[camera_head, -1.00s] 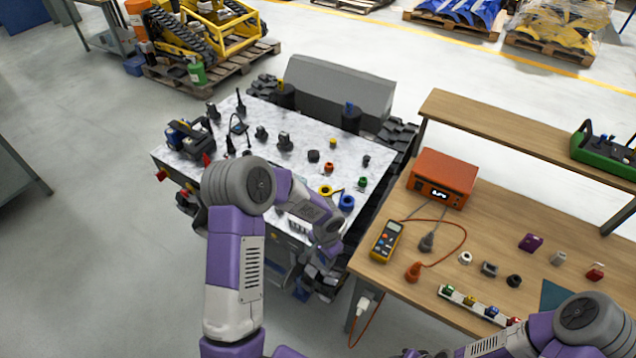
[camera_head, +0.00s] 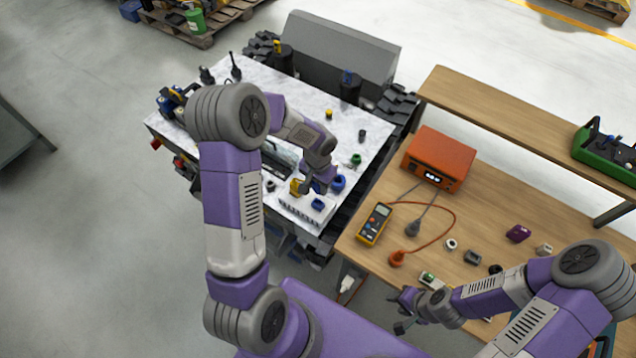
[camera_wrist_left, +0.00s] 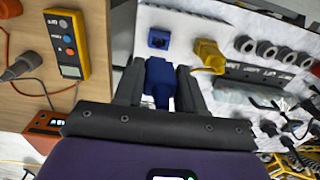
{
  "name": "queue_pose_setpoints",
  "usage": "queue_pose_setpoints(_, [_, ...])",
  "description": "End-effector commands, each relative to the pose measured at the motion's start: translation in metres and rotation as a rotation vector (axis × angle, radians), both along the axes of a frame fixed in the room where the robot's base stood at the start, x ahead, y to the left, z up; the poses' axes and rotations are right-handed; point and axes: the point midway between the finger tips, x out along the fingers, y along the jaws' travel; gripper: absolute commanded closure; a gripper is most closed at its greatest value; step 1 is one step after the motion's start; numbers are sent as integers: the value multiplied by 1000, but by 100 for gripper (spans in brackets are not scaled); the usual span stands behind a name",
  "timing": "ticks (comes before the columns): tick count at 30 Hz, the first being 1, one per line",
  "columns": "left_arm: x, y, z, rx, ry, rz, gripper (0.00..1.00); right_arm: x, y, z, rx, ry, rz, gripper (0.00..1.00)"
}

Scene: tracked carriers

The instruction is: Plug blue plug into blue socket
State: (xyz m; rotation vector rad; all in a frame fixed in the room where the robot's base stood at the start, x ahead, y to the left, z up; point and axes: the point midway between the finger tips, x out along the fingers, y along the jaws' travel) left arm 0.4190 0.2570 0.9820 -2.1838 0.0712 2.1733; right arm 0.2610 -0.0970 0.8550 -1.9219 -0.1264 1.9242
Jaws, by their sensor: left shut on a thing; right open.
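In the left wrist view, my left gripper (camera_wrist_left: 160,88) is shut on the blue plug (camera_wrist_left: 159,76), with a finger on each side of it. The blue socket (camera_wrist_left: 158,39) is a square block just beyond the plug's far end, and a narrow gap shows between them in the picture. In the head view, my left gripper (camera_head: 306,187) is over the front edge of the marble-topped carrier, beside the blue socket (camera_head: 318,204). The plug cannot be made out there. My right gripper (camera_head: 404,311) is open and empty, near the wooden bench's front edge.
A yellow plug (camera_wrist_left: 208,56) stands right of the blue socket in the wrist view. A blue ring (camera_head: 339,183) is near the carrier's right edge. The bench holds a yellow meter (camera_head: 374,224), an orange box (camera_head: 433,158) and cables.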

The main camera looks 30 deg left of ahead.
Motion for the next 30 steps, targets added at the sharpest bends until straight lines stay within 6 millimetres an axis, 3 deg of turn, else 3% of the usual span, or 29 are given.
queue_pose_setpoints(12, [-1, -1, -6, 78, -69, 24, 100, 0, 0, -43, 0, -1, 0, 57])
queue_pose_setpoints(21, [-1, 0, -38, 75, -65, 25, 100, 0, 0, -71, 0, -1, 0, 57])
queue_pose_setpoints(30, [-1, 0, -57, 75, -65, 25, 100, 0, 0, -89, 0, -1, 0, 57])
